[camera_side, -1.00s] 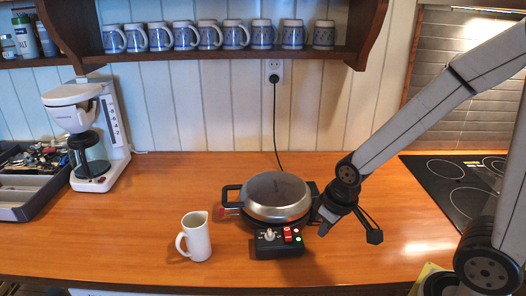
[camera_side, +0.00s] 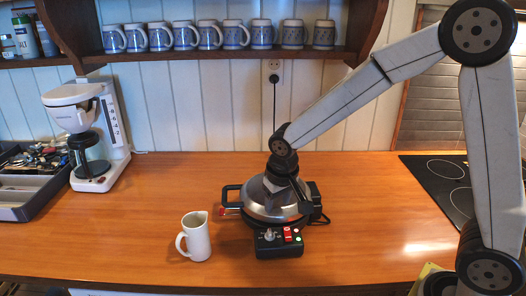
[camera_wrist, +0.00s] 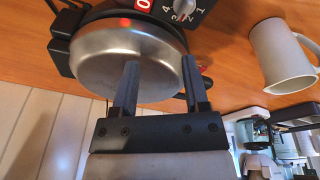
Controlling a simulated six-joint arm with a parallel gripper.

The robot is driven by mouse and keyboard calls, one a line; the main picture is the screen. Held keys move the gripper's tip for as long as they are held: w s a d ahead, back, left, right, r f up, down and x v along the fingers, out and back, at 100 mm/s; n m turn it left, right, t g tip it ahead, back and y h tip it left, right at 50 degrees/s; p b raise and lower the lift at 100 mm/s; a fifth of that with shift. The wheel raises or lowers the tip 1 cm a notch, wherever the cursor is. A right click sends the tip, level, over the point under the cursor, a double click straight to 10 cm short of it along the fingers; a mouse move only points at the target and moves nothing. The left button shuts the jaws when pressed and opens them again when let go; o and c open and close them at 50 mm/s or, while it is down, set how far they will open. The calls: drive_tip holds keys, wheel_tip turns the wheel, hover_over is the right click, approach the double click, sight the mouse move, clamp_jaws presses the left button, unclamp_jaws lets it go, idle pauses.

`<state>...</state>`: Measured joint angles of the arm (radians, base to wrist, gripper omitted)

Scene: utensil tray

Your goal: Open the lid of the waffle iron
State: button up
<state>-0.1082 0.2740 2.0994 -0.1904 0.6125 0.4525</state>
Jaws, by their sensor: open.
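The waffle iron (camera_side: 262,208) stands on the counter with its round silver lid (camera_side: 256,199) shut. Its black loop handle (camera_side: 229,197) sticks out on the left, and a control box with a dial and red switch (camera_side: 279,243) is at the front. My gripper (camera_wrist: 160,75) is open, with nothing between its fingers. In the side view it is over the lid, hiding part of it. In the wrist view both fingers overlap the lid (camera_wrist: 128,45), and the right finger is close to the lid's handle side. Contact cannot be told.
A white pitcher (camera_side: 196,237) stands left of the control box; it also shows in the wrist view (camera_wrist: 280,55). A coffee maker (camera_side: 90,135) and utensil tray (camera_side: 28,192) are far left. A mug shelf (camera_side: 200,52) hangs above. The counter to the right is clear.

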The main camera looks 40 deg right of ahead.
sight(224, 194)
drive_tip(key=w+a+r+m+h, duration=0.1)
drive_tip(key=w+a+m, duration=0.1)
drive_tip(key=w, duration=0.5)
drive_tip(key=w+a+r+m+h, duration=0.1)
drive_tip(key=w+a+m+h, duration=0.1)
drive_tip(key=w, duration=0.6)
drive_tip(key=shift+w+a+m, duration=0.25)
drive_tip(key=shift+a+m, duration=0.35)
drive_tip(key=shift+a, duration=0.45)
drive_tip(key=shift+x, duration=3.8)
drive_tip(key=shift+w+d, duration=0.1)
drive_tip(key=shift+d, duration=0.05)
drive_tip(key=shift+r, duration=0.1)
clamp_jaws()
